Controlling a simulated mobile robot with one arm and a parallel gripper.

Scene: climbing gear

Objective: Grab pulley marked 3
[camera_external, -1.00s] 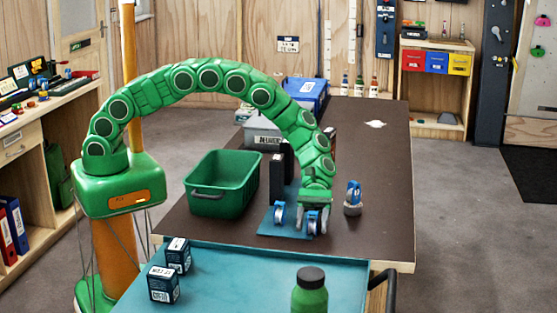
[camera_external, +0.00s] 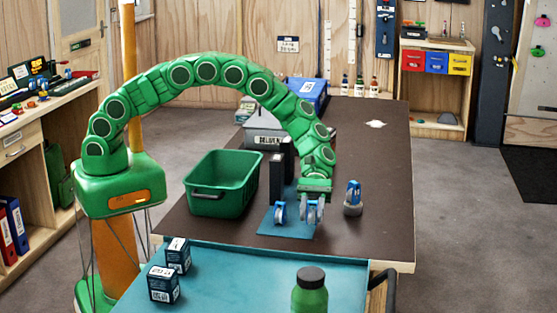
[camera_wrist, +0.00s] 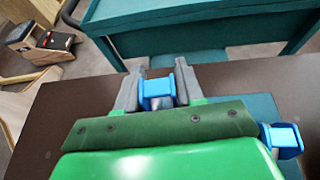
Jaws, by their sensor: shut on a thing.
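My gripper (camera_external: 313,207) is over the right part of a blue mat (camera_external: 285,229) on the brown table. It is shut on a blue pulley (camera_external: 312,210), raised a little above the mat. In the wrist view, the blue top of the held pulley (camera_wrist: 157,92) sits between the two grey fingers. A second blue pulley (camera_external: 280,212) stands on the mat to the left; it also shows in the wrist view (camera_wrist: 284,139). A third blue pulley with a grey base (camera_external: 353,199) stands right of the gripper. No number is readable on any pulley.
A green bin (camera_external: 222,183) stands left of the mat, with a dark upright block (camera_external: 277,178) between them. Grey and blue boxes (camera_external: 306,92) are behind. Two small dark boxes (camera_external: 164,285) and a green bottle (camera_external: 310,292) stand on the front teal surface. The table's right side is mostly clear.

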